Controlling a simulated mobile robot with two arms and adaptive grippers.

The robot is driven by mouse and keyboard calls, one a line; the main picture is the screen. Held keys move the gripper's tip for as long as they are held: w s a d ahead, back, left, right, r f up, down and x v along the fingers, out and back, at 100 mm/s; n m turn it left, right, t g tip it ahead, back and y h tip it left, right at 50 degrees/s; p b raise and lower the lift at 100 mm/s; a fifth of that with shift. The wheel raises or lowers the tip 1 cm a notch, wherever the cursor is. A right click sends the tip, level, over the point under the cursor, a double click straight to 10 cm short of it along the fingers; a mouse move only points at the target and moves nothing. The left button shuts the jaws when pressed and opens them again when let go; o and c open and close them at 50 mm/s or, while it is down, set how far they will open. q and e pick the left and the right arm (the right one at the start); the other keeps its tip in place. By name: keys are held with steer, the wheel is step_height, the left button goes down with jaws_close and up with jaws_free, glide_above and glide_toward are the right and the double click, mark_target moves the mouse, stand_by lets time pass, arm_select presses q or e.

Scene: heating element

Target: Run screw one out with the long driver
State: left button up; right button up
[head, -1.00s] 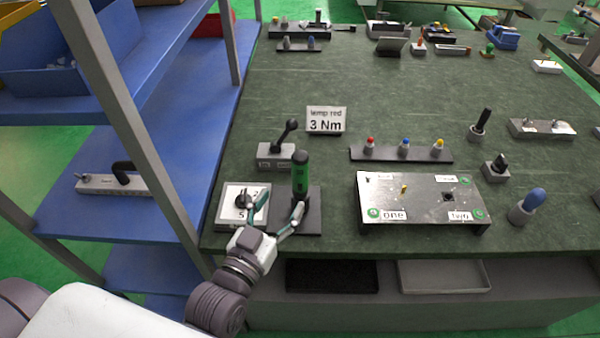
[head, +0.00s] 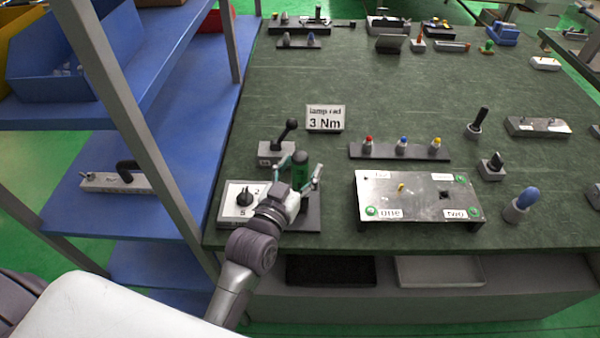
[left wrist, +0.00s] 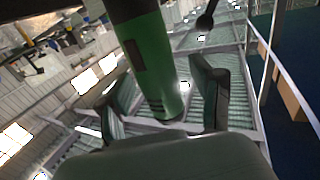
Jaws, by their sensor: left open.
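The long driver (head: 301,172), green with a dark top, stands upright in its dark holder (head: 312,216) near the front left of the bench. My left gripper (head: 300,172) is open, its fingers on either side of the driver's handle. In the left wrist view the green handle (left wrist: 150,62) stands between the open fingers (left wrist: 160,100); contact cannot be told. The metal plate (head: 415,199) sits to the right, with a green screw (head: 371,211) beside the label "one" (head: 390,213) at its front left corner. My right gripper is not in view.
A dial box (head: 232,207) stands left of the driver, and a lever block (head: 270,152) behind it. A "3 Nm" sign (head: 325,119) and a rack of coloured bits (head: 400,153) stand farther back. A shelf post (head: 125,110) rises at the left.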

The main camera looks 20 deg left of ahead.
arm_select(q)
jaws_close()
steer(key=shift+r, duration=0.15)
